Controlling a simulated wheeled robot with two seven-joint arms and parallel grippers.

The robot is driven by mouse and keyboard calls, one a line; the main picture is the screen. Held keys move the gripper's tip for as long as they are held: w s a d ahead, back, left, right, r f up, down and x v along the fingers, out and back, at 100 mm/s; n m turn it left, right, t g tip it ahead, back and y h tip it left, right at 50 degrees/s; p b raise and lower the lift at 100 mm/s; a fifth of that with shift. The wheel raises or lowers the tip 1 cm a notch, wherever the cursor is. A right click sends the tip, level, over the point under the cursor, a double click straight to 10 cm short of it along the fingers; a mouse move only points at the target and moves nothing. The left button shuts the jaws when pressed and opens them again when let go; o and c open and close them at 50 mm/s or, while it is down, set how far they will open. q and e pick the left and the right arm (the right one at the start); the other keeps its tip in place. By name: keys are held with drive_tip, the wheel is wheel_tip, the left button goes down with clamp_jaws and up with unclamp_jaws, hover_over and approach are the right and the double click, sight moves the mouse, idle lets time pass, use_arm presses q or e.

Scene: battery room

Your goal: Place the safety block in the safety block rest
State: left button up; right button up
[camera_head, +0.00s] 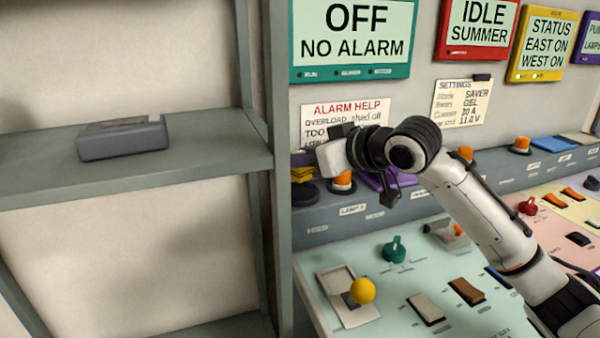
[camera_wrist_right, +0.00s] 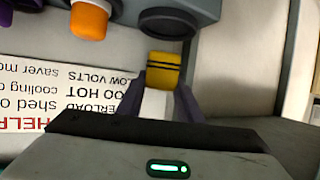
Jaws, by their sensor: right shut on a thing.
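The safety block (camera_wrist_right: 162,72) is yellow with black stripes and sits between the fingers of my right gripper (camera_wrist_right: 160,86). In the head view the block (camera_head: 303,172) shows at the left end of the console ledge, partly hidden by my right gripper (camera_head: 304,160). A dark round seat (camera_wrist_right: 168,22), which looks like the safety block rest, is just beyond the block in the wrist view. In the head view this seat (camera_head: 305,196) lies below the block. I cannot tell whether block and seat touch. My left gripper is not in view.
An orange-topped button (camera_head: 342,181) stands close beside the block. A grey shelf post (camera_head: 277,150) rises just left of it. A dark box (camera_head: 122,140) lies on the shelf. A yellow-knobbed lever (camera_head: 362,291) and switches sit on the panel below.

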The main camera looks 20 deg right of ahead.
sight(308, 172)
drive_tip(key=shift+w+f, duration=0.15)
drive_tip(key=shift+f, duration=1.65)
drive_tip(key=o, duration=0.8)
drive_tip(key=shift+f, duration=0.2)
drive_tip(key=shift+r, duration=0.1)
drive_tip(key=shift+r, duration=0.15)
drive_tip(key=v, duration=1.2)
drive_tip(key=shift+b, duration=0.35)
